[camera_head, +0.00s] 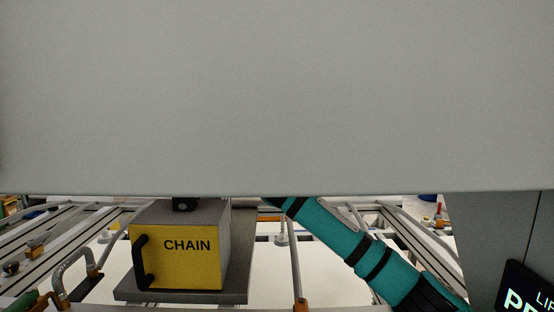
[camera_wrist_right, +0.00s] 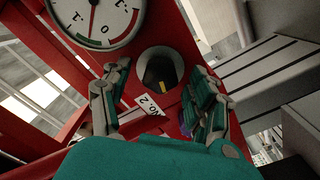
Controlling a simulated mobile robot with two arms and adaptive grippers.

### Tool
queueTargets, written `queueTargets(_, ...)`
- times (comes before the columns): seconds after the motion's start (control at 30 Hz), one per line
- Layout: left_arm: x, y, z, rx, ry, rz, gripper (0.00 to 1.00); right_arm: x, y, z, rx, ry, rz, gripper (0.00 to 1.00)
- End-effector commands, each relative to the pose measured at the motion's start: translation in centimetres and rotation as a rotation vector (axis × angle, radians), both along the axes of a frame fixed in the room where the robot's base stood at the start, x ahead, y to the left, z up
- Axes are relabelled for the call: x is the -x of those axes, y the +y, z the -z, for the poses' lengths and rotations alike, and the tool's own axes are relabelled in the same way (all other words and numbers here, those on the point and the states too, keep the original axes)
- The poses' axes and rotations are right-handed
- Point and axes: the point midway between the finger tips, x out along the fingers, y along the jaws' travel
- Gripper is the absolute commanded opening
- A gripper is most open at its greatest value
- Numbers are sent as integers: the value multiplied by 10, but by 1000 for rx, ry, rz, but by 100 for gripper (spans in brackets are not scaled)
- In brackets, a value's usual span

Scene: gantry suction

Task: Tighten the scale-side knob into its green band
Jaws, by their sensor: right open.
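In the right wrist view, a black knob (camera_wrist_right: 158,70) with a yellow mark sits in a pale round ring on a red panel. The yellow mark points downward in the picture. A white round gauge (camera_wrist_right: 92,18) with a red needle is above left of the knob; a green band (camera_wrist_right: 93,43) shows along its lower rim. My right gripper (camera_wrist_right: 160,78) is open, with one finger on each side of the knob. I cannot tell whether either finger touches it. My left gripper is not in view. The head view shows neither knob nor gauge.
A white "No. 2" label (camera_wrist_right: 150,105) is below the knob. In the head view, a large grey panel (camera_head: 270,95) blocks the upper part. A yellow CHAIN box (camera_head: 185,260) stands at lower left, and a dark display (camera_head: 527,290) is at lower right.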

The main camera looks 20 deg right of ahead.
Motion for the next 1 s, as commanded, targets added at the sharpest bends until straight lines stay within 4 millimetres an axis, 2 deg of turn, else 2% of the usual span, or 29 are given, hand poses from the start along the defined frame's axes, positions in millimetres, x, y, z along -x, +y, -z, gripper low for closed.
queueTargets(0.07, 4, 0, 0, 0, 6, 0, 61, 0, 0, 0, 0, 0, 0, 58)
queueTargets(0.47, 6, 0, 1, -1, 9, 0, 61, 0, -1, 1, 0, 1, 1, 6)
queueTargets(0.63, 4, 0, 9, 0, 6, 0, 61, 0, 0, 5, -29, -6, 0, 6)
queueTargets(0.8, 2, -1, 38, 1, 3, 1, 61, 0, 1, 10, -163, -43, -1, 6)
queueTargets(1.0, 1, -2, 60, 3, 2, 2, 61, -1, 1, 7, -347, -95, -1, 6)
